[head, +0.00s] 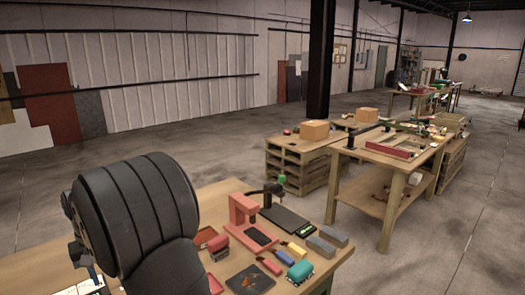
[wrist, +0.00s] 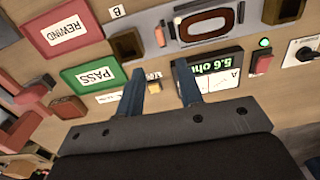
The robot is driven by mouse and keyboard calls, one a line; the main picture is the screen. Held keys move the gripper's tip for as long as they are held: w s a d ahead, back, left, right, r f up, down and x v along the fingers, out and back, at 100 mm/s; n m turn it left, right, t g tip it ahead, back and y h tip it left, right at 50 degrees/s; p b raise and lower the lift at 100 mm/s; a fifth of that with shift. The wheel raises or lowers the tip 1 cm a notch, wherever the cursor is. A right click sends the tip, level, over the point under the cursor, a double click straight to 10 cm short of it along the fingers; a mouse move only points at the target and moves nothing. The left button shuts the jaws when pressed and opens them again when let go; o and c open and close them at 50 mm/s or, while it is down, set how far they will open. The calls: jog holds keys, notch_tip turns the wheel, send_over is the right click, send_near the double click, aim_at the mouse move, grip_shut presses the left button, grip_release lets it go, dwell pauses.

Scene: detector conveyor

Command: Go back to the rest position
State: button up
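In the wrist view my gripper (wrist: 159,68) has its two dark blue fingers spread apart with a clear gap and nothing held between them. The fingers hang over a wooden bench, just in front of a meter (wrist: 215,72) whose green display reads about 5.6 ohm. A green tray labelled PASS (wrist: 72,88) and a red tray labelled REWIND (wrist: 45,38) lie to the left. A dark oval ring in a grey holder (wrist: 208,25) sits beyond the meter. In the head view my gripper is out of sight; only a black part of my arm shows.
Right of the meter are a red block with a green lamp (wrist: 264,43) and a rotary switch (wrist: 304,50). A small brown box (wrist: 127,43) stands near the trays. In the head view, a red stand (head: 243,215) and a teal-green item (head: 300,270) sit on the bench.

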notch_tip(320, 180, down, 12)
jog(key=shift+f, duration=0.2)
jog(key=shift+r+n, duration=0.25)
jog(key=shift+n, duration=0.55)
jog(key=n, duration=0.7)
jog(key=shift+w, duration=0.15)
jog(key=n, duration=0.4)
jog(key=shift+w+n, duration=0.1)
jog(key=shift+n, duration=2)
jog(key=shift+r, duration=0.15)
